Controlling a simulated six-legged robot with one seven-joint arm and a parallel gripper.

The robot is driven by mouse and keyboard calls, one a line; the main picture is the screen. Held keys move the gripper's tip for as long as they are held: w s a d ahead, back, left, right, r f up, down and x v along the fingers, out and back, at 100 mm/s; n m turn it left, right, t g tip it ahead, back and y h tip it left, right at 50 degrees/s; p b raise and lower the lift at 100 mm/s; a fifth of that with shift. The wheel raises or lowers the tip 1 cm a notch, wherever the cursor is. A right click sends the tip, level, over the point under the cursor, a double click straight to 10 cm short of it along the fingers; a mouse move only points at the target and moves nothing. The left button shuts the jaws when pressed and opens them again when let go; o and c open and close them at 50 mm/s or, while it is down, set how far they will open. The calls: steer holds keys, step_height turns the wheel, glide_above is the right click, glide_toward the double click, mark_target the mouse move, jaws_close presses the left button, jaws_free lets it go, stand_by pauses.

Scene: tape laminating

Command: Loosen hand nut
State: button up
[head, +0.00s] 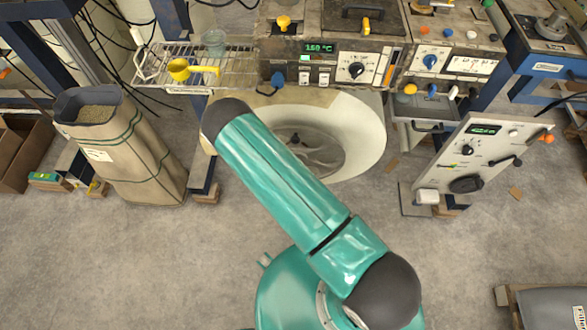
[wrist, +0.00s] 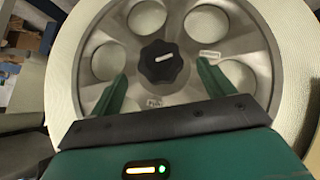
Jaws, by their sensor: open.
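The hand nut (wrist: 160,62) is a black, lobed knob with a white mark, at the centre of a grey metal disc (wrist: 107,32) with several round holes. In the wrist view my gripper (wrist: 160,78) is open, its two green fingers apart on either side below the nut, with nothing between them. I cannot tell how far the fingertips are from the disc. In the head view the nut (head: 295,139) shows as a small dark spot inside the large cream roll (head: 362,125). My arm hides part of the roll there, and my gripper is not visible.
A control panel (head: 320,62) reading 160 °C stands above the roll. A wire shelf with a yellow scoop (head: 180,70) is at upper left. A filled sack (head: 122,150) stands at left, and a slanted control box (head: 480,155) at right. The near floor is mostly clear.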

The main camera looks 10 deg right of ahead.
steer(key=v, duration=0.8)
steer(key=shift+r, duration=0.2)
steer(key=shift+a, duration=0.1)
steer(key=w+a+r+y, duration=0.2)
steer(key=w+a+r, duration=0.1)
steer(key=r, duration=0.5)
steer(key=w+a+r+y, duration=0.3)
steer(key=r, duration=0.5)
step_height(320, 180, up, 16)
steer(key=s+g+y, duration=0.1)
steer(key=y, duration=0.2)
steer(key=s+d+r+n, duration=0.1)
steer(key=s+d+r, duration=0.1)
steer(key=s+r, duration=0.3)
steer(key=s+d+r, duration=0.2)
steer(key=s+r, duration=0.1)
steer(key=r, duration=0.5)
steer(key=s+d+r, duration=0.2)
steer(key=s, duration=0.3)
steer(key=s+d+r+h, duration=0.1)
steer(key=s+d+r, duration=0.2)
steer(key=s, duration=0.2)
steer(key=s+d+r+g+h, duration=0.1)
steer(key=s+d+r, duration=0.1)
steer(key=s, duration=0.3)
steer(key=shift+s+d+r+n, duration=0.2)
steer(key=shift+d+r+n, duration=0.15)
steer(key=shift+d, duration=0.4)
